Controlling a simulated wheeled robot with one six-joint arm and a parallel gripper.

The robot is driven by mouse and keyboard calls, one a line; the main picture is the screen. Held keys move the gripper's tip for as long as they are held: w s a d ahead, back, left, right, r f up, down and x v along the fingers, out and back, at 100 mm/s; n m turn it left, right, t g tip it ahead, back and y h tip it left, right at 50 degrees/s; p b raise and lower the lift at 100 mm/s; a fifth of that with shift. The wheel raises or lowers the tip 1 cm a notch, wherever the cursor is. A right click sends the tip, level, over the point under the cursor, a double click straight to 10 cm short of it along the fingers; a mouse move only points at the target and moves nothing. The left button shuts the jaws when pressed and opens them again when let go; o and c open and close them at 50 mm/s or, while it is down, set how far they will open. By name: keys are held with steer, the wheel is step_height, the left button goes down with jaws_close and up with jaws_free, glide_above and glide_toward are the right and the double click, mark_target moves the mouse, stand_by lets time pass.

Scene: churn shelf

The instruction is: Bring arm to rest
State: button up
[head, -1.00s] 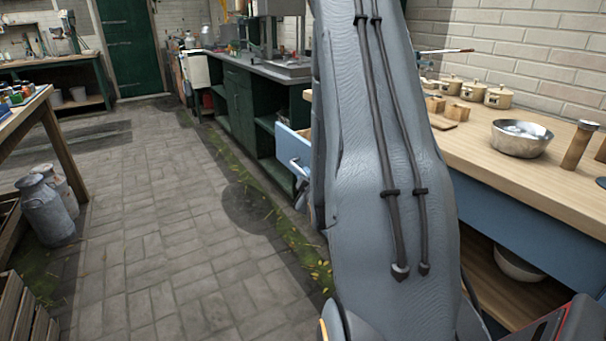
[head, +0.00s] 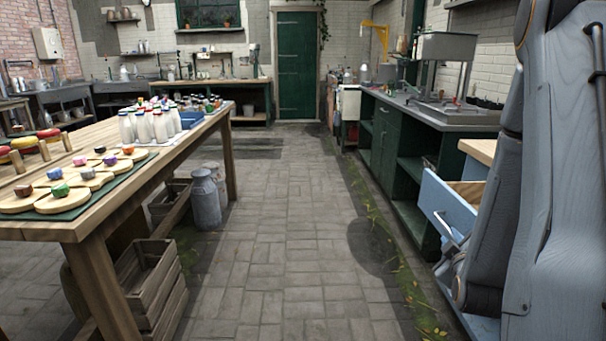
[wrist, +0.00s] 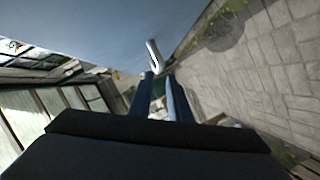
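My arm fills the right side of the head view, and my gripper is not clearly visible there. In the wrist view my gripper (wrist: 160,78) shows as two dark blue fingers with a narrow gap between them and nothing held. A pale metal handle (wrist: 154,57) lies just beyond the fingertips, against a blue-grey panel (wrist: 120,25). I cannot tell whether the fingers touch it. In the head view a blue drawer (head: 447,201) stands pulled out beside my arm, with a metal handle (head: 446,229) on its front.
A wooden table (head: 55,232) with bottles and round boards stands left. Milk churns (head: 205,198) and a wooden crate (head: 150,284) stand by it. A dark green counter (head: 384,137) runs along the right. The paved floor (head: 285,235) between is clear, up to a green door (head: 298,65).

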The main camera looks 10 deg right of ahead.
steer(key=s+a+m+g+y, duration=0.25)
steer(key=a+g+y, duration=0.4)
steer(key=a, duration=1.45)
steer(key=s+a+r+m+g, duration=0.1)
steer(key=s+a+r+g, duration=0.2)
steer(key=s+a, duration=0.45)
steer(key=s+a+r+m+g, duration=0.25)
steer(key=s+a+g, duration=0.2)
steer(key=s, duration=0.55)
steer(key=s+d+r+p, duration=0.1)
steer(key=d+r+p, duration=0.3)
steer(key=r+p, duration=0.3)
steer(key=p, duration=0.5)
steer(key=shift+p, duration=0.3)
steer(key=shift+y, duration=0.25)
